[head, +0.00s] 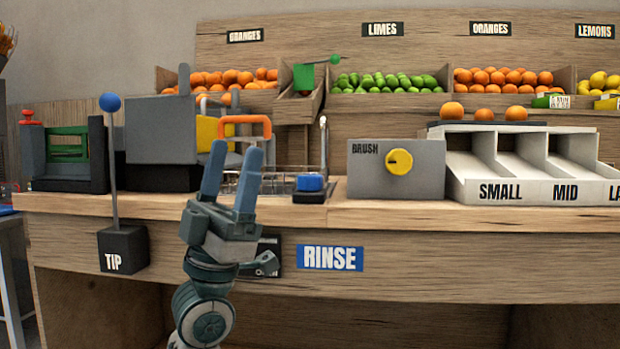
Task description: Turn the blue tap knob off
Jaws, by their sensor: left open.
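The blue tap knob (311,183) sits on a dark base at the counter's front edge, above the RINSE sign (330,258). A thin metal tap (324,150) stands just behind it. My left gripper (232,160) points upward in front of the counter, to the left of the knob. Its two blue fingers are apart with nothing seen held between them, and they look clear of the knob. The gripper hides part of the wire basin (275,182) and the machine behind it. My right gripper is not in view.
A TIP lever with a blue ball (110,102) stands at the left. A grey machine with an orange handle (245,122) is behind my gripper. The grey BRUSH box (370,175) with a yellow knob (399,162) stands right of the tap. The SMALL and MID chutes (535,190) are farther right.

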